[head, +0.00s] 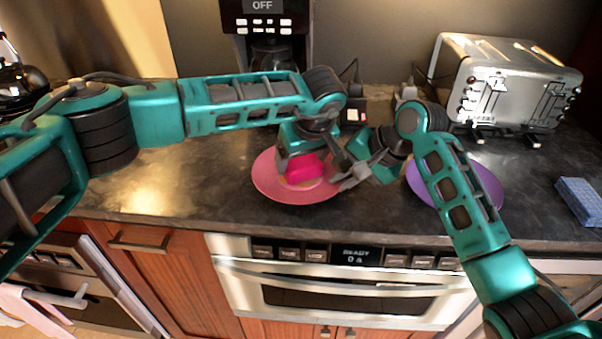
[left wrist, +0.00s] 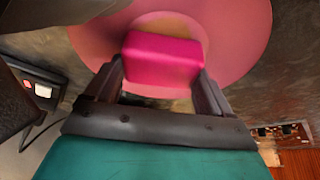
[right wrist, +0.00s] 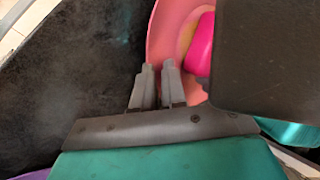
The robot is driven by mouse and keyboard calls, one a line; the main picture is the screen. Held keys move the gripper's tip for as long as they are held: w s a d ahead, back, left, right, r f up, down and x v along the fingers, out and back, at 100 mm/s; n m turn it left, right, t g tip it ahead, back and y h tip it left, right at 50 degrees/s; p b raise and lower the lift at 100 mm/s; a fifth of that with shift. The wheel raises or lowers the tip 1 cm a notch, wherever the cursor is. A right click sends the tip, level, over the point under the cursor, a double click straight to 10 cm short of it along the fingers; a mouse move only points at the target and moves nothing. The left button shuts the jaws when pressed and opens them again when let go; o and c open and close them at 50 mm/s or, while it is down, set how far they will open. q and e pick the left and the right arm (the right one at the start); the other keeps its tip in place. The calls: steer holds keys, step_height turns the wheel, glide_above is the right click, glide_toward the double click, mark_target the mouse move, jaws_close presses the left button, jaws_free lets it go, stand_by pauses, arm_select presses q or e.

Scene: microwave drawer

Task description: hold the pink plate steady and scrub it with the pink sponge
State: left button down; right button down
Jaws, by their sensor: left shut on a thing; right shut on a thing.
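The pink plate (head: 268,186) lies on the dark counter near its front edge. The pink sponge (head: 308,168) is over the plate's middle, with a tan patch on the plate beside it. My left gripper (left wrist: 160,80) is shut on the sponge (left wrist: 163,60), one finger on each side, above the plate (left wrist: 240,45). Whether the sponge touches the plate is hard to tell. My right gripper (head: 345,182) is at the plate's right rim; in the right wrist view its nearly closed fingers (right wrist: 158,70) pinch the rim of the plate (right wrist: 165,35).
A purple plate (head: 488,183) lies to the right, partly behind my right arm. A blue sponge (head: 580,198) lies at the far right. A toaster (head: 505,85) and coffee maker (head: 268,45) stand at the back. A microwave drawer (head: 345,290) is below the counter edge.

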arm_select(q)
steer(key=shift+s+a+f, duration=0.1)
steer(key=shift+s+a, duration=0.15)
steer(key=shift+a, duration=0.25)
arm_select(e)
steer(key=shift+f, duration=0.1)
arm_select(q)
steer(key=shift+w+d, duration=0.4)
steer(key=shift+d, duration=0.35)
steer(key=shift+s+a, duration=0.4)
steer(key=shift+a, duration=0.35)
steer(key=shift+w+d, duration=0.45)
steer(key=shift+d, duration=0.35)
arm_select(e)
steer(key=shift+s, duration=0.1)
arm_select(q)
steer(key=shift+s+a, duration=0.5)
steer(key=shift+a, duration=0.3)
steer(key=shift+w+d, duration=0.5)
steer(key=shift+d, duration=0.3)
